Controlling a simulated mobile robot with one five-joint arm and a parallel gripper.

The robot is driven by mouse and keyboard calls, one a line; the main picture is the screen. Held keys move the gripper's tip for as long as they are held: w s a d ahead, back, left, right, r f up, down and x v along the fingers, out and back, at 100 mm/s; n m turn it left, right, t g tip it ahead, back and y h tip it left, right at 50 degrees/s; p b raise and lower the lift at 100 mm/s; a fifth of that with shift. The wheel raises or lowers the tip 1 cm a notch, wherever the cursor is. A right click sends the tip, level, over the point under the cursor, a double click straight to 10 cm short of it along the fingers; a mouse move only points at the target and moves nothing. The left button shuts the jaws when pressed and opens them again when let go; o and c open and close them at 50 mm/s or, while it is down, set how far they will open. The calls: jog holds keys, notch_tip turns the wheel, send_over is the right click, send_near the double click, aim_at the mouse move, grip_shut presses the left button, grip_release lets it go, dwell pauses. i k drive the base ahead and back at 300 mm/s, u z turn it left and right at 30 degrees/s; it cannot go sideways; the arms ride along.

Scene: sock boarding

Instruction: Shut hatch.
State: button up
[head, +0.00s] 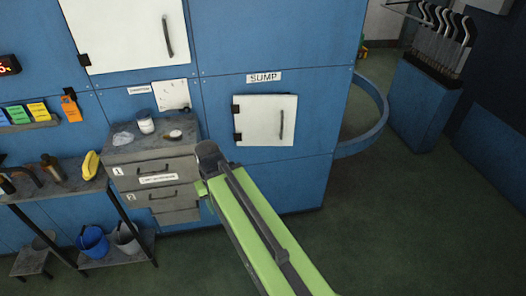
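A small white hatch door (262,121) sits on the blue wall under a label reading SUMP. It has dark hinges on its left edge and a dark upright handle near its right edge. It looks flat or nearly flat against the wall; I cannot tell whether it is fully shut. A larger white door (128,35) with a handle is higher up at the left. My green arm reaches up from the bottom, and its dark end with my gripper (207,155) is left of and below the small hatch, apart from it in the picture. Its fingers cannot be made out.
A grey drawer unit (155,172) with a jar and small items on top stands left of my arm. A shelf (62,190) holds bottles and a yellow item, with buckets below. A curved blue rail (374,127) juts out at the right.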

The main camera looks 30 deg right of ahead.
aim_at(261, 119)
jog(key=k, duration=0.65)
jog(key=u, duration=0.15)
jog(key=i, duration=1.2)
jog(key=u, duration=0.35)
jog(key=k, duration=0.75)
jog(key=u, duration=0.2)
jog(key=i, duration=0.8)
jog(key=z, duration=0.05)
